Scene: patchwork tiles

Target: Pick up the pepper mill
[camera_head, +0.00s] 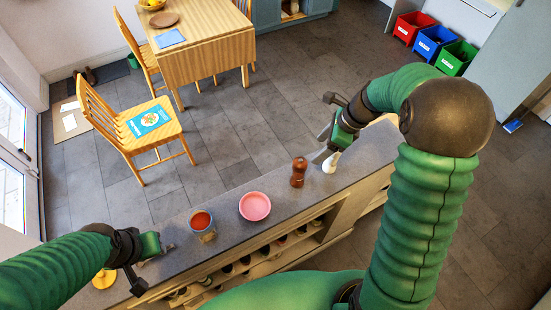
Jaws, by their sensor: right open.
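The brown pepper mill (298,172) stands upright on the grey counter (232,186), left of a small white shaker (331,162). My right gripper (322,152) is open above the counter, just up and to the right of the pepper mill, close to the white shaker. No object shows between its fingers. Whether it touches the shaker cannot be told. My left gripper (155,252) is low over the left end of the counter, far from the pepper mill. Its finger opening is not clear.
A pink bowl (255,206) and a blue cup with red contents (201,221) stand left of the pepper mill. A yellow item (104,279) is near the left end. Bottles lie in the shelf (250,275) below. Chairs and a wooden table (215,55) stand beyond.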

